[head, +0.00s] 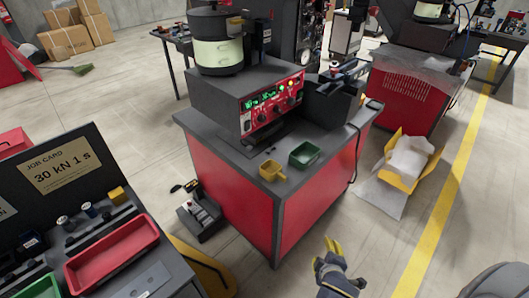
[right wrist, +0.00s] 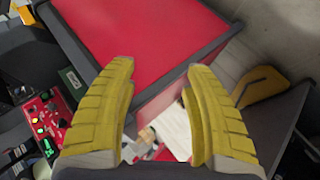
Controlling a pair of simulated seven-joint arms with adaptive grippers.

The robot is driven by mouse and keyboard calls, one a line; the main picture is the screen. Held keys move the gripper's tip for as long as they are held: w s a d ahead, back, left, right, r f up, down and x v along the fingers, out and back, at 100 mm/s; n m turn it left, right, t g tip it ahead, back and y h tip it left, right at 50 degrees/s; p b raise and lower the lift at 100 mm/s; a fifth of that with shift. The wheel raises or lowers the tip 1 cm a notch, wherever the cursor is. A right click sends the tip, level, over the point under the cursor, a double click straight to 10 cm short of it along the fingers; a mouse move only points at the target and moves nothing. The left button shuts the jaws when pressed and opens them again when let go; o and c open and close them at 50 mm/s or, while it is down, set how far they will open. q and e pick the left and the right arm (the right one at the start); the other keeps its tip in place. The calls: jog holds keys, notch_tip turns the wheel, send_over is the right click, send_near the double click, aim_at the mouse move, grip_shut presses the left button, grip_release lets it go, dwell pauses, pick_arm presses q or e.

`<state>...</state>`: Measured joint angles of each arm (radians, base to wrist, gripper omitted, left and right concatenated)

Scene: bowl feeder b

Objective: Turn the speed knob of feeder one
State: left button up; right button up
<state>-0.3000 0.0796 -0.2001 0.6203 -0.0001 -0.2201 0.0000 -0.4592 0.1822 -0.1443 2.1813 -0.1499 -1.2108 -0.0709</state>
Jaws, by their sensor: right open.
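The bowl feeder (head: 216,50) stands on a grey control box on top of a red cabinet in the head view. Its red front panel (head: 262,120) has green lit displays and several dark knobs (head: 291,101); I cannot tell which is the speed knob. The panel also shows at the left of the right wrist view (right wrist: 50,112). My right gripper (head: 334,244) has yellow fingers and is open and empty, low in front of the cabinet and apart from the panel. Its spread fingers fill the middle of the right wrist view (right wrist: 167,115). My left gripper is not in view.
The red cabinet (head: 232,188) has a dark top edge. A yellow scoop (head: 272,171) and a green tray (head: 305,154) sit on its top, in front of the panel. A yellow crate (head: 402,180) stands on the floor at right. A bench with a red tray (head: 112,255) is at left.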

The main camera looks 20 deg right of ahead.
aim_at(264, 119)
jog(key=w+r+n+t+y, duration=0.95)
jog(key=w+r+n, duration=0.75)
jog(key=w+r, duration=0.75)
jog(key=w+a+n+g+y, duration=0.1)
jog(key=w+a+n, duration=0.1)
jog(key=w, duration=0.5)
jog(key=w+a+n+g+y, duration=0.1)
jog(key=w+a+n+y, duration=0.1)
jog(key=w+n, duration=0.3)
jog(key=w+a+n+g+y, duration=0.1)
jog(key=w+a+n, duration=0.2)
jog(key=w, duration=0.5)
jog(key=shift+w+a+r+n, duration=0.15)
jog(key=shift+w+a+n, duration=0.2)
jog(key=shift+w+n, duration=0.05)
jog(key=shift+c, duration=0.3)
grip_shut()
